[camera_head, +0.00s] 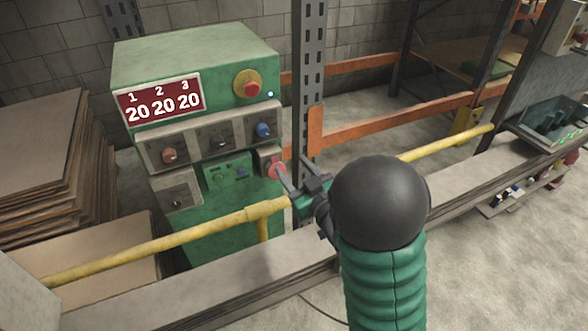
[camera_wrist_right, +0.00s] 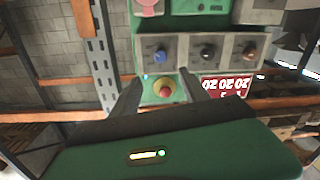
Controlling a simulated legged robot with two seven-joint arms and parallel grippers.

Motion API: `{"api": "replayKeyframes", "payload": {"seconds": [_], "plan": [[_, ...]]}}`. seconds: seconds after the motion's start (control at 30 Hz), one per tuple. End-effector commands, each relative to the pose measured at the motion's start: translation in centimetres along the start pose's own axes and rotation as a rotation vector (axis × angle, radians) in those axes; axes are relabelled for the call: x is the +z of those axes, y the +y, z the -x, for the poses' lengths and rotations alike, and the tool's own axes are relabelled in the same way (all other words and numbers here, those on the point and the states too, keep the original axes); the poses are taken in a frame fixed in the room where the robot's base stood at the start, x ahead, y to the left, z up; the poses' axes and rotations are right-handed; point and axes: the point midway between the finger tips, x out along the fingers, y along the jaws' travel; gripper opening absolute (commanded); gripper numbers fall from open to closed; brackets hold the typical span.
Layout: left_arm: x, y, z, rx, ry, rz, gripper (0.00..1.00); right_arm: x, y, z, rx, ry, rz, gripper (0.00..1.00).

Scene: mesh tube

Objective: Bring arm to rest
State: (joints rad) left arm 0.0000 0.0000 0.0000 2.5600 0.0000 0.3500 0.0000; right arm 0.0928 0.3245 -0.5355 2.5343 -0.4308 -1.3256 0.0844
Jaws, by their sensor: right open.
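My right arm (camera_head: 383,275), with a green ribbed sleeve and a black ball-shaped joint, reaches in from the bottom right of the head view. My right gripper (camera_head: 292,176) is open and empty, in front of the right side of the green control box (camera_head: 195,60). Its fingers overlap the area by a red knob (camera_head: 276,168) in the picture; I cannot tell whether they touch it. In the wrist view, the picture is upside down and the open fingers (camera_wrist_right: 160,92) frame the red button (camera_wrist_right: 164,91) on its yellow base. My left gripper is not in view.
A yellow rail (camera_head: 150,243) runs across in front of the box, above grey beams (camera_head: 210,290). A dark perforated post (camera_head: 309,80) stands right of the box. Orange rack bars (camera_head: 390,125) are behind; a tray (camera_head: 550,122) is at right.

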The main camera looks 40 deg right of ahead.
Motion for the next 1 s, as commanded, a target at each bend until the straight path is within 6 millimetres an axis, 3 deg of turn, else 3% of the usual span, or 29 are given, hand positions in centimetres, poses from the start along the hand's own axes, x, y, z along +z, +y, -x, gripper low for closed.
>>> {"api": "replayKeyframes", "payload": {"seconds": [0.33,0.43,0.5,0.57,0.63,0.8,0.9,1.0], "plan": [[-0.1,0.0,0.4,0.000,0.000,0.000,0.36,0.3,-0.4,-0.2,0.000,-0.040,-0.008,0.53],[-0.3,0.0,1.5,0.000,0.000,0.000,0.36,1.6,-2.0,-0.3,-0.009,-0.185,-0.034,0.53],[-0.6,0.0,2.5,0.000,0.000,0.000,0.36,3.2,-4.2,0.4,-0.026,-0.350,-0.058,0.53],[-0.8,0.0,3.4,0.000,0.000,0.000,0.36,4.7,-6.6,1.9,-0.055,-0.513,-0.075,0.53],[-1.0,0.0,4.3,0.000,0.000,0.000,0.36,6.1,-9.6,4.8,-0.101,-0.710,-0.087,0.53],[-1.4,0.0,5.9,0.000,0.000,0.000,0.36,7.3,-15.4,13.7,-0.224,-1.110,-0.070,0.53],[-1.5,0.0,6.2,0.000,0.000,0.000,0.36,7.3,-16.9,17.2,-0.269,-1.243,-0.054,0.53],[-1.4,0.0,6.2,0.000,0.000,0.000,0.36,7.4,-17.5,18.7,-0.287,-1.295,-0.044,0.53]]}}
